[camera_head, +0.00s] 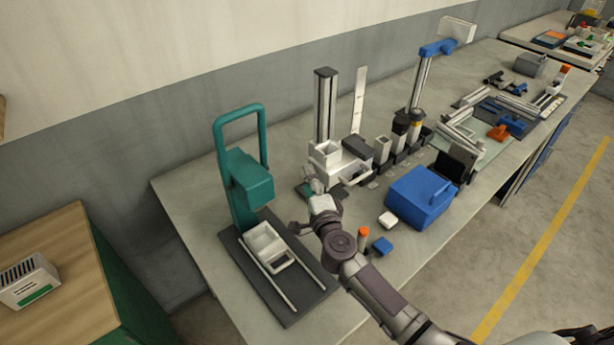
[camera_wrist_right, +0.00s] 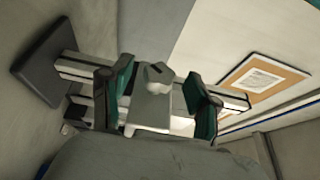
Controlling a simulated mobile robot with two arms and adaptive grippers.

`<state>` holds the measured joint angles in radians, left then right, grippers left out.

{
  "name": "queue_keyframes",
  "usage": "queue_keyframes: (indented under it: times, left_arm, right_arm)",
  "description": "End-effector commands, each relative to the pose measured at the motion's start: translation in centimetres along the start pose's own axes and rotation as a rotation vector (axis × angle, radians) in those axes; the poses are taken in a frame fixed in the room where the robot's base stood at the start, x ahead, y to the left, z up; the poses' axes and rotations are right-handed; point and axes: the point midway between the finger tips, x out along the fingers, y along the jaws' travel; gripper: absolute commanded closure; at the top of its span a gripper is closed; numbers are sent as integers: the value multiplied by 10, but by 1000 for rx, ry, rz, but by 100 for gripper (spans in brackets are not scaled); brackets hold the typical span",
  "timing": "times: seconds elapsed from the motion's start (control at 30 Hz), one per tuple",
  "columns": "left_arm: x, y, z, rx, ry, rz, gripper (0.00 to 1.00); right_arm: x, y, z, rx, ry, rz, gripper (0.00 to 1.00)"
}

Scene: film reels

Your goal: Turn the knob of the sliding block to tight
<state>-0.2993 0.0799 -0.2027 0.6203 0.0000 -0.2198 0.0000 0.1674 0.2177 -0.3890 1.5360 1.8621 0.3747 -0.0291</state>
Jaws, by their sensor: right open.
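In the right wrist view, a light grey rounded knob (camera_wrist_right: 155,72) with a dark mark sits on a pale block (camera_wrist_right: 149,112), which I take to be the sliding block. The block is in front of a metal rail (camera_wrist_right: 236,100). My right gripper (camera_wrist_right: 160,88) is open, with one teal-padded finger on each side of the knob. A gap shows at the right finger; contact on the left cannot be told. In the head view my right gripper (camera_head: 309,187) is low beside the white box unit (camera_head: 341,163); I cannot make out the knob there. My left gripper is out of view.
A teal press-like stand (camera_head: 243,180) on a dark base is left of my right arm. A tall metal column (camera_head: 325,105) stands behind the white unit. A blue box (camera_head: 420,197), orange-topped cylinder (camera_head: 363,236) and small blue block (camera_head: 383,246) are to the right.

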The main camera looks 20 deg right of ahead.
Motion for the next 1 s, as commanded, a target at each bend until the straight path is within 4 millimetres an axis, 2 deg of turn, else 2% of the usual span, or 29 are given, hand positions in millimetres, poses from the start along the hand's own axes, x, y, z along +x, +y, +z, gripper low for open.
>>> queue_keyframes:
  times: [0.1,0.2,0.5,0.87,1.0]
  left_arm:
    - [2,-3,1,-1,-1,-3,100]
    - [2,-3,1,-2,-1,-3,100]
    - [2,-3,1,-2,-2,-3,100]
    - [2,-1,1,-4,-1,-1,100]
    - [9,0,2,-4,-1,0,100]
  right_arm:
    - [13,0,0,0,0,-1,39]
    - [18,0,0,0,0,0,39]
    - [20,0,0,0,0,0,39]
    - [20,0,0,0,0,0,99]
    - [20,3,0,3,1,-8,100]
